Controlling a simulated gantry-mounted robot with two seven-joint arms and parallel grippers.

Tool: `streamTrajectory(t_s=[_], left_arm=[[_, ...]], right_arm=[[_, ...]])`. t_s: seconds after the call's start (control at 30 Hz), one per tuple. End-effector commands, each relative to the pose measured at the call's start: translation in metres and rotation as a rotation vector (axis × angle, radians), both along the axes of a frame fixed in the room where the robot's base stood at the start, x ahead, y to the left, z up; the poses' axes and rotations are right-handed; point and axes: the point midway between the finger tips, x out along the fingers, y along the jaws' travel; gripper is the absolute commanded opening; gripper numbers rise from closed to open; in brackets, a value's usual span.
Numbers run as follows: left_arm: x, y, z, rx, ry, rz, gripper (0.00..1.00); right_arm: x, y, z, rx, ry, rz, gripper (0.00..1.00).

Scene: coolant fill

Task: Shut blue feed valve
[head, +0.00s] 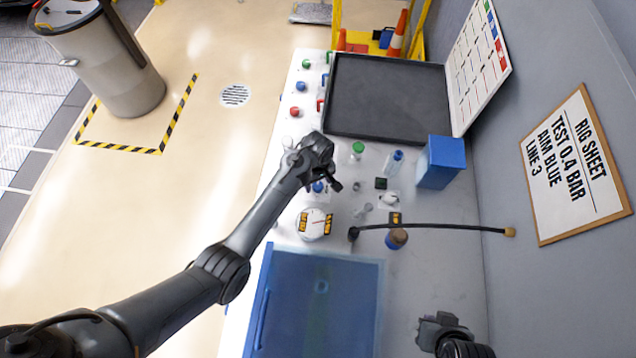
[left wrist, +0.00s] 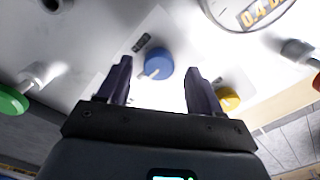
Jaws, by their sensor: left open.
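The blue feed valve knob (left wrist: 158,65) shows in the left wrist view, with a pale pointer at its lower left. It lies ahead of and between the two fingers of my left gripper (left wrist: 160,88), which is open and empty. In the head view the blue knob (head: 318,187) is partly hidden beneath my left gripper (head: 324,181). Contact between fingers and knob is not visible. My right gripper (head: 436,330) is at the bottom right of the head view, away from the valve; its fingers are not clear.
A round gauge (head: 314,224) sits close to the blue knob. Green (left wrist: 12,100) and yellow (left wrist: 228,98) knobs flank it in the wrist view. A black hose (head: 430,226), blue box (head: 441,162), dark tray (head: 388,98) and blue translucent panel (head: 320,310) occupy the bench. A rig sheet (head: 573,165) hangs right.

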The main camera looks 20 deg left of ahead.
Motion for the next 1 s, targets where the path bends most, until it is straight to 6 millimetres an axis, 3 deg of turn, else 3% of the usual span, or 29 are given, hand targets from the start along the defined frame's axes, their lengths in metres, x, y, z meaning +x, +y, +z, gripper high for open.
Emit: streamTrajectory(t_s=[0.2,0.53,0.9,1.0], left_arm=[[0.000,0.000,-0.015,-0.001,-0.001,-0.001,0.65],[0.000,0.000,-0.017,-0.001,-0.001,0.000,0.65],[0.000,0.000,-0.017,-0.001,-0.001,0.000,0.09],[0.000,0.000,-0.016,-0.001,-0.001,-0.002,0.09]], right_arm=[[0.000,-0.002,-0.002,-0.006,0.000,0.002,0.00],[0.000,-0.004,-0.002,-0.013,0.001,0.006,0.00],[0.000,-0.002,-0.002,-0.008,0.001,0.003,0.00],[0.000,-0.002,-0.002,-0.006,0.001,0.001,0.00]])
